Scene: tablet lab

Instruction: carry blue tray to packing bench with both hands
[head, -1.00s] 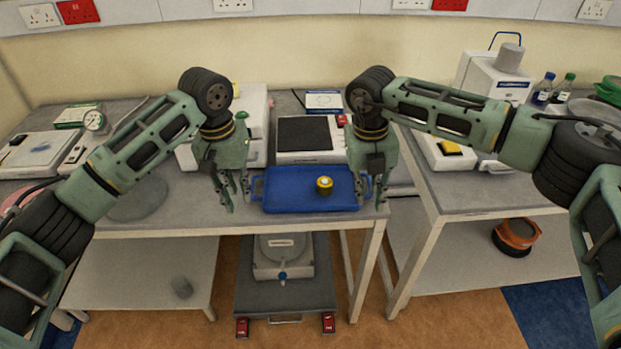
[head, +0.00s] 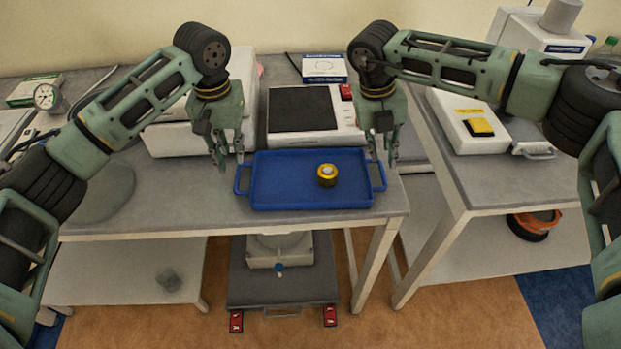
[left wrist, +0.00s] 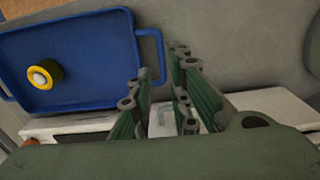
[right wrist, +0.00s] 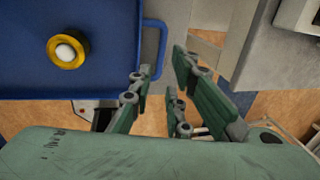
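The blue tray (head: 285,187) lies flat on the grey bench near its front edge, with a handle at each short end. A yellow-and-black round object with a pale top (head: 327,175) stands on it, right of centre. My left gripper (head: 231,164) is open and empty above the left handle (head: 239,180); in the left wrist view its fingers (left wrist: 158,92) are apart beside the handle (left wrist: 152,58). My right gripper (head: 383,160) is open by the right handle (head: 379,178); in the right wrist view the handle (right wrist: 160,45) lies just beyond its parted fingertips (right wrist: 162,68).
A white device with a dark top (head: 305,112) stands right behind the tray, and a white box-shaped machine (head: 185,130) is behind to the left. A second bench (head: 475,180) stands to the right across a gap. A trolley with a device (head: 280,285) is beneath.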

